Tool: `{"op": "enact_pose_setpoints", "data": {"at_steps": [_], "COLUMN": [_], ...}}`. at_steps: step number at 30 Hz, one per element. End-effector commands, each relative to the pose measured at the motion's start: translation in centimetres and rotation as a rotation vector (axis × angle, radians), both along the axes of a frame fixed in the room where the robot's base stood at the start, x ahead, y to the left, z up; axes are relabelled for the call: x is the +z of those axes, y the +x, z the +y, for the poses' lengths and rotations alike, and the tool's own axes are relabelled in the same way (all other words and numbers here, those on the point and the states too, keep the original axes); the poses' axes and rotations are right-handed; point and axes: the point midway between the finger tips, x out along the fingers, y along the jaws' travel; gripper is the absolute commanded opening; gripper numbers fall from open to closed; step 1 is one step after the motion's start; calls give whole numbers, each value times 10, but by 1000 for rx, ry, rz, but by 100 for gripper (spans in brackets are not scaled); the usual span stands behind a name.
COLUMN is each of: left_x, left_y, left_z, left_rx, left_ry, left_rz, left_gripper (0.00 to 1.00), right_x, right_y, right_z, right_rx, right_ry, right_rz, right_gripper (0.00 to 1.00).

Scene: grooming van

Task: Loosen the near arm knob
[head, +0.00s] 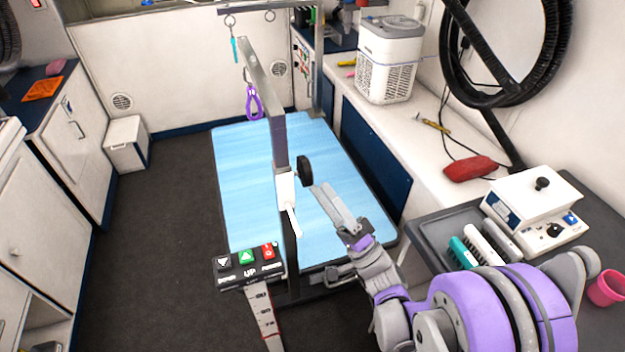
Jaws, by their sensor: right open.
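A white clamp body with a white lever (288,205) sits on the post just below and left of the knob. My right gripper (321,189) is open and empty, its fingers pointing up and left toward the knob. The fingertips are just below and right of the knob, seemingly apart from it. The exact gap in depth is hard to tell. My left gripper is not in view.
The blue grooming table (245,180) lies behind the post. A control box (248,262) with DOWN and UP buttons is at its near edge. A purple loop (254,102) hangs from the arm. A grey tray (425,235) with brushes is at right. Floor at left is clear.

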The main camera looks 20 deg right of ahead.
Motion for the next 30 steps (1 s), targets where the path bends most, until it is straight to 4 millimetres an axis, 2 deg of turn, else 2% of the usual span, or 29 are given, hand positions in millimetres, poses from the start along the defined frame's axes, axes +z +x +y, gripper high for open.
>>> {"op": "enact_pose_setpoints", "data": {"at_steps": [3, 9, 30], "left_x": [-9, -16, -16], "left_y": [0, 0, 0], "left_z": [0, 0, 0], "left_rx": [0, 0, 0], "left_ry": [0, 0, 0], "left_rz": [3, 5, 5], "left_gripper": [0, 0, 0], "right_x": [-18, -32, -34], "right_y": [-15, -32, -35], "right_z": [-11, -20, -22], "right_rx": [-3, -2, 1], "right_ry": [-1, 0, -1], "right_rz": [1, 1, 0], "right_gripper": [100, 100, 100]}}
